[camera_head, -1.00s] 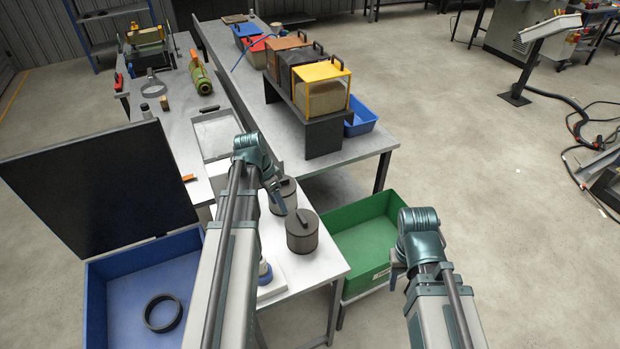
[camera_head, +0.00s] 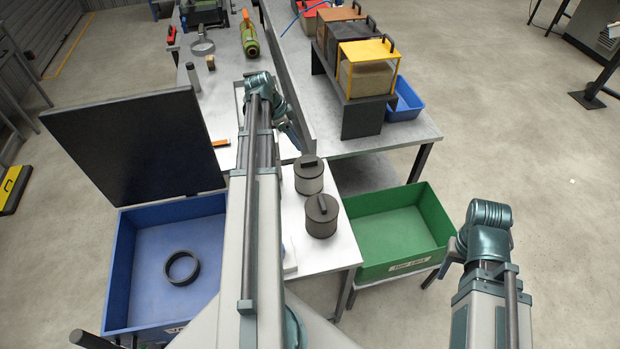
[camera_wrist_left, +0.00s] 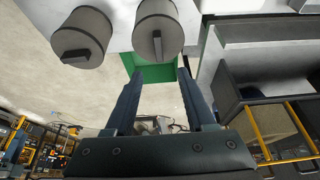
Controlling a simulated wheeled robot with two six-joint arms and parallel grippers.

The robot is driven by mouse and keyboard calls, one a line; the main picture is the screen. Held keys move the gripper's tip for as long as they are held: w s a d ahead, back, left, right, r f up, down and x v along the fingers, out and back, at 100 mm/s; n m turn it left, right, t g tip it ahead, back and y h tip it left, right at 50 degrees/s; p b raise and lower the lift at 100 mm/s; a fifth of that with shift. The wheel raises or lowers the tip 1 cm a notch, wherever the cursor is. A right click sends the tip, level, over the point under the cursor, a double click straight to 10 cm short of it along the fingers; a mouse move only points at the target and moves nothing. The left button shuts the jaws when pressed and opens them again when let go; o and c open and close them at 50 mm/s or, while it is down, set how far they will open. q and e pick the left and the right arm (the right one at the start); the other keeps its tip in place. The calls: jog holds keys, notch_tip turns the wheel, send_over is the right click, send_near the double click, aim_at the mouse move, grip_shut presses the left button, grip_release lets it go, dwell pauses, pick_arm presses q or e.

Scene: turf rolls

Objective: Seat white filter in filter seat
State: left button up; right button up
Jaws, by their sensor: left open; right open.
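Two grey cylindrical canisters with dark handled lids, a rear one (camera_head: 309,178) and a front one (camera_head: 321,220), stand upright on the white table (camera_head: 338,252). They also show at the top of the left wrist view (camera_wrist_left: 157,30). My left gripper (camera_head: 294,143) is open and empty, just beyond the rear canister; its spread fingers show in the wrist view (camera_wrist_left: 158,80). My right gripper (camera_head: 450,258) is low at the right, beside the green bin, open with nothing seen in it.
A blue bin (camera_head: 205,238) with a raised dark lid (camera_head: 135,150) holds a dark ring (camera_head: 182,268). A green bin (camera_head: 400,235) stands right of the white table. A bench behind carries a dark stand with yellow (camera_head: 368,55) and other cases. Open floor lies right.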

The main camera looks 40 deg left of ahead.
pick_arm(q)
jog(key=b, duration=0.5)
send_over(308, 160)
jog(key=s+a, duration=0.1)
jog(key=s, duration=0.1)
jog(key=f, duration=0.6)
jog(key=shift+w+a, duration=0.1)
jog(key=shift+w, duration=0.15)
jog(key=b+x, duration=0.4)
jog(key=shift+s+f, duration=0.2)
jog(key=shift+f, duration=0.2)
jog(key=shift+w+f+b, duration=0.15)
jog(key=shift+f+b, duration=0.15)
jog(key=shift+b, duration=0.2)
jog(key=shift+r, duration=0.1)
grip_shut()
